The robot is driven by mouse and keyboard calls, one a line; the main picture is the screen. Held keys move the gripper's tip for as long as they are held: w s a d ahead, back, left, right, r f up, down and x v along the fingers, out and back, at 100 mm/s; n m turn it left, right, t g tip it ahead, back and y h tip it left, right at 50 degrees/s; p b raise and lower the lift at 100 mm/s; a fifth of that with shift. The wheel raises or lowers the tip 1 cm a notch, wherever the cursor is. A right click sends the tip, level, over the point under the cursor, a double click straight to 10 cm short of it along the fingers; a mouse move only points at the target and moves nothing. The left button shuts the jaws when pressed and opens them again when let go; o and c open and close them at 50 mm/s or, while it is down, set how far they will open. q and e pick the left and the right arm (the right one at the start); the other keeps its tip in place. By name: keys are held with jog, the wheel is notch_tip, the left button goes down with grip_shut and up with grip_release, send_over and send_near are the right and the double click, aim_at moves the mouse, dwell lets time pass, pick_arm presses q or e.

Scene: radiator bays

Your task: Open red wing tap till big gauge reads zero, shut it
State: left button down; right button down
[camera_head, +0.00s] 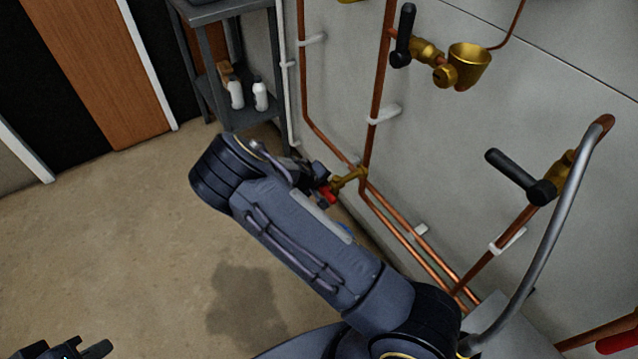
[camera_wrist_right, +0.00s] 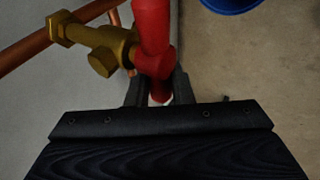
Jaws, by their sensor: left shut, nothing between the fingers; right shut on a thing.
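The red wing tap (camera_head: 328,195) sits on a brass fitting (camera_head: 350,178) low on the copper pipes by the wall. In the right wrist view the red tap (camera_wrist_right: 152,35) stands large in front of the brass body (camera_wrist_right: 105,40). My right gripper (camera_wrist_right: 158,90) is shut on the lower part of the red tap; in the head view my own arm partly hides this grip. My left gripper (camera_head: 98,350) is shut and empty at the bottom left, far from the tap and cut by the frame edge. No gauge face shows in either view.
A blue container (camera_wrist_right: 230,4) shows near the tap, mostly out of view. Black-handled valves (camera_head: 404,35) and (camera_head: 515,178) another black lever, with a brass funnel (camera_head: 470,65), are on the wall pipes. A grey shelf (camera_head: 240,110) holds white bottles. The floor at left is clear.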

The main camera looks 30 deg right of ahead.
jog(key=shift+f, duration=0.1)
jog(key=c, duration=1.3)
grip_release()
jog(key=p+v, duration=0.1)
jog(key=v, duration=0.7)
